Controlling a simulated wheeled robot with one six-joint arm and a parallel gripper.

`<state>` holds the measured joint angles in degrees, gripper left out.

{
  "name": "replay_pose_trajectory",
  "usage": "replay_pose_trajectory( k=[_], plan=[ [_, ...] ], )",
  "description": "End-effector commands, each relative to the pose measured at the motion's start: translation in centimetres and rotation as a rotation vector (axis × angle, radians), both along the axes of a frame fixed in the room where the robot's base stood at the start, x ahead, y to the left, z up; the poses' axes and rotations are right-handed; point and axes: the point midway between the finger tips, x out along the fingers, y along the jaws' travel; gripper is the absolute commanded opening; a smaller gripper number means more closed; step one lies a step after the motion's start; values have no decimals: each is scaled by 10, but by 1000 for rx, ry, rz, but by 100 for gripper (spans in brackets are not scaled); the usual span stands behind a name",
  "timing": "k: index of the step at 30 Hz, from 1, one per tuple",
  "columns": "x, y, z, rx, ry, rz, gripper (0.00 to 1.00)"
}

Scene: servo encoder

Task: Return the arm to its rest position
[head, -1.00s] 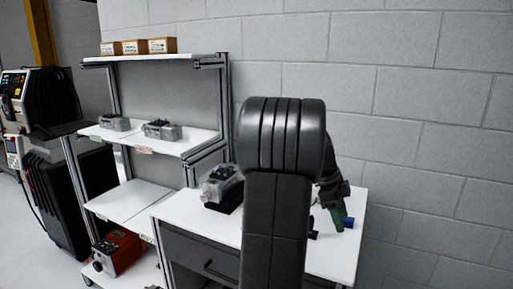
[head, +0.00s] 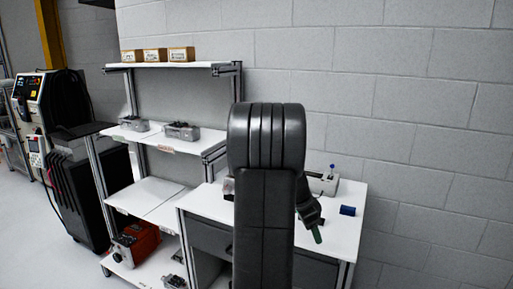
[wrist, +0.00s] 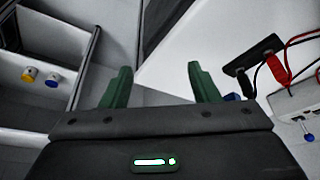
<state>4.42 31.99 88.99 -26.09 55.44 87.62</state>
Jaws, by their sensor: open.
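My arm stands upright in the middle of the head view and hides part of the workbench. My gripper (head: 316,234) hangs at the arm's right side, near the front edge of the white workbench (head: 343,226). In the wrist view, my gripper (wrist: 160,84) shows two green fingers spread apart with nothing between them.
A blue block (head: 347,210) lies on the bench right of my gripper. A pale box (head: 322,184) stands behind. Red and black leads (wrist: 276,68) show at right in the wrist view. A shelf unit (head: 190,66) stands left; the floor (head: 40,235) is clear at far left.

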Motion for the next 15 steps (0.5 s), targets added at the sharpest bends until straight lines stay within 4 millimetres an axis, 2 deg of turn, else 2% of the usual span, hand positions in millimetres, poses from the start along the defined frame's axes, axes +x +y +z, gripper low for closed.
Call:
replay_pose_trajectory(
  k=[9,15],
  plan=[
    [18,44,-17,11,11,371,55],
    [22,63,-26,19,13,515,55]
  ],
)
